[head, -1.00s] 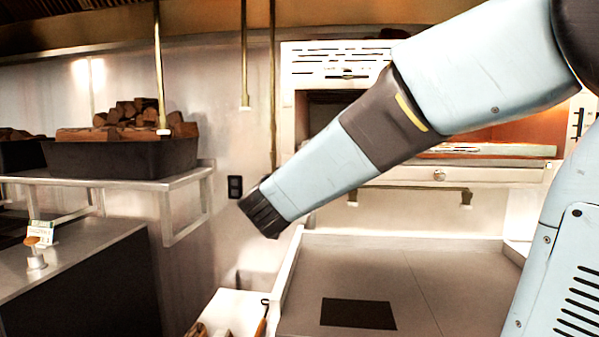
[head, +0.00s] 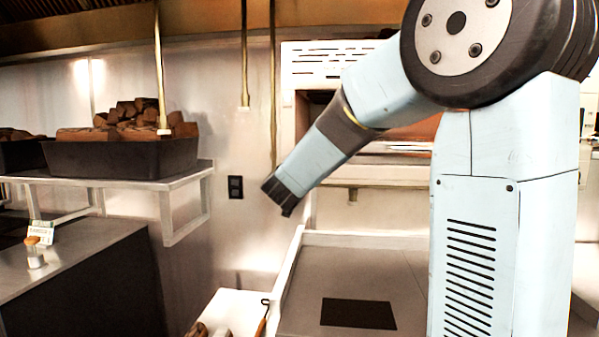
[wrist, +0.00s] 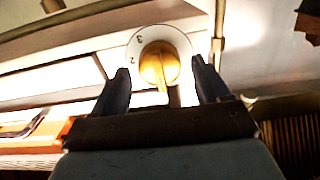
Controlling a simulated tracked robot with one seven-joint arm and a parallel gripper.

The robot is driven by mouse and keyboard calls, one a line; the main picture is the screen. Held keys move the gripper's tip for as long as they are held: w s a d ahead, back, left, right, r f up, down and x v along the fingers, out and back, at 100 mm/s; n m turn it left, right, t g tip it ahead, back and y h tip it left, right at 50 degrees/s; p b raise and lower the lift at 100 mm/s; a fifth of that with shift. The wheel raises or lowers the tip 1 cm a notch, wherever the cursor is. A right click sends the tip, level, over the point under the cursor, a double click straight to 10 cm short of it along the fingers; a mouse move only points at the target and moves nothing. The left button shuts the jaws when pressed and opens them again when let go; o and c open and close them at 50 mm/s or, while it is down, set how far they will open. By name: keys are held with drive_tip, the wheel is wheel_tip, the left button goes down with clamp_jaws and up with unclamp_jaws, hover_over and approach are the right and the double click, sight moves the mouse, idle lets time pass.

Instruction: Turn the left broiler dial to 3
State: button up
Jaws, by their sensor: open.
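In the wrist view, a gold dial knob (wrist: 160,65) sits on a round white plate, with a 3 and a 2 legible at its left. The knob's narrow bar points towards the bottom of the picture; the plate's lower part is hidden. My gripper (wrist: 160,70) is open, with one dark finger on each side of the knob. I cannot tell whether either finger touches it. In the head view, the broiler (head: 318,62) is at the back, partly hidden by my arm.
A steel counter (head: 315,275) with a dark square (head: 358,313) lies before the broiler. A wall shelf (head: 190,178) at left holds a black bin (head: 120,160) of wood chunks. Thin pipes (head: 244,60) hang near the back wall. A small shaker (head: 34,252) stands on the left counter.

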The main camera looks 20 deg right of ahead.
drive_tip(key=shift+w, duration=0.2)
drive_tip(key=c, duration=1)
